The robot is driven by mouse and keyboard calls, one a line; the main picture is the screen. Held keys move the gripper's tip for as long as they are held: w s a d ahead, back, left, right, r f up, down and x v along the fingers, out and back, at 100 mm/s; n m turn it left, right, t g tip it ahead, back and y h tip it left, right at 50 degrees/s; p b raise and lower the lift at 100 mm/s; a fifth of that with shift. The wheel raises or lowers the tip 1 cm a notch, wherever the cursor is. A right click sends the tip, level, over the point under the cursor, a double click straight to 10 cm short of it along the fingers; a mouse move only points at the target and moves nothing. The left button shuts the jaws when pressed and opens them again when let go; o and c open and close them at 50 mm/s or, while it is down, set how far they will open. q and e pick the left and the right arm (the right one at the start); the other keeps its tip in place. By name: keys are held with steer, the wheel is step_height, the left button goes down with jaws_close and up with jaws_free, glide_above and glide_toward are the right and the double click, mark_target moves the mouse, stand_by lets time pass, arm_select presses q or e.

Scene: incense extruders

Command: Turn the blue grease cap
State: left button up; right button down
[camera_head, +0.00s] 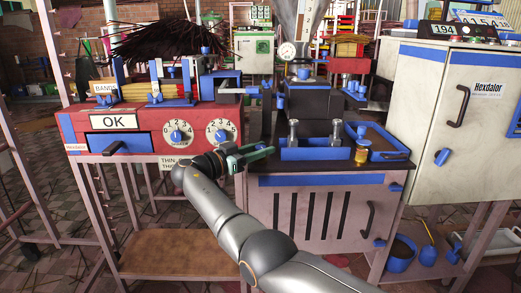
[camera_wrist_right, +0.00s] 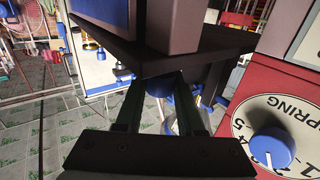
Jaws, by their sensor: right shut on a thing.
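The blue grease cap shows in the right wrist view as a small blue round piece (camera_wrist_right: 158,86) under a dark ledge, between my fingertips. My right gripper (camera_wrist_right: 160,95) is shut on it, with one finger on each side. In the head view my right gripper (camera_head: 252,153) reaches in at the left edge of the dark-topped machine, just right of the red machine. The cap cannot be made out there. My left gripper is not in view.
The red machine (camera_head: 70,130) with blue-knobbed dials (camera_head: 177,134) stands close on the left. One dial's blue knob (camera_wrist_right: 272,148) is near my gripper in the wrist view. The dark-topped machine (camera_head: 290,215) bears blue trays and a small amber jar (camera_head: 361,155). A pale cabinet (camera_head: 420,115) stands right.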

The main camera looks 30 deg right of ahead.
steer(key=c, duration=0.8)
jaws_free()
steer(key=shift+d, duration=0.15)
steer(key=a, duration=0.7)
steer(key=shift+s+a, duration=0.3)
steer(key=shift+s, duration=0.05)
